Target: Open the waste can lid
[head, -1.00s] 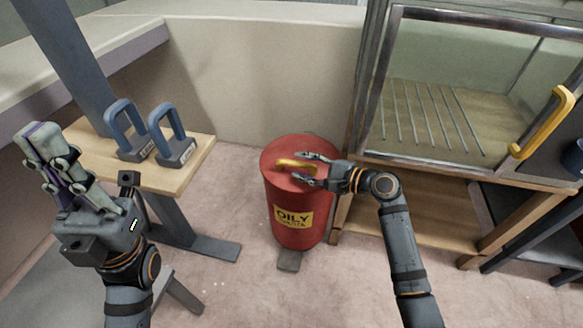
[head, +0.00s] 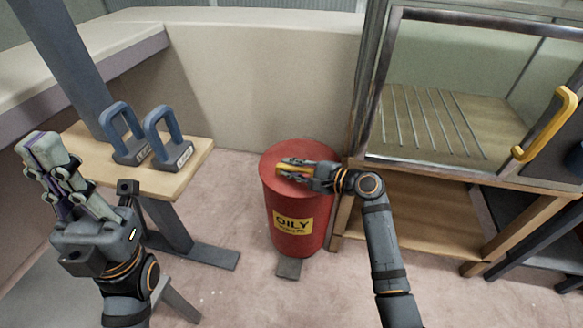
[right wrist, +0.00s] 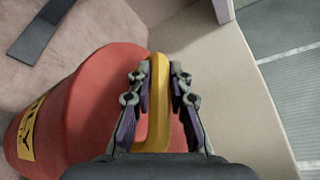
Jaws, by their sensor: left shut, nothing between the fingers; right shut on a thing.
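The red waste can (head: 297,225) stands on the floor in the middle of the head view, with a yellow "OILY" label on its front. Its lid (head: 317,156) lies flat on top. My right gripper (head: 288,167) is over the lid, shut on the yellow lid handle (head: 283,172). In the right wrist view the yellow handle (right wrist: 157,105) runs between the two fingers, and the red can (right wrist: 85,110) is at the left. My left gripper (head: 38,150) is shut and empty at the far left, away from the can.
A wooden bench (head: 185,178) with two blue-handled blocks (head: 122,130) (head: 168,138) stands left of the can. A glass-fronted cabinet (head: 435,105) with a yellow handle (head: 545,125) stands at the right. A dark foot pedal (head: 289,268) sits at the can's base.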

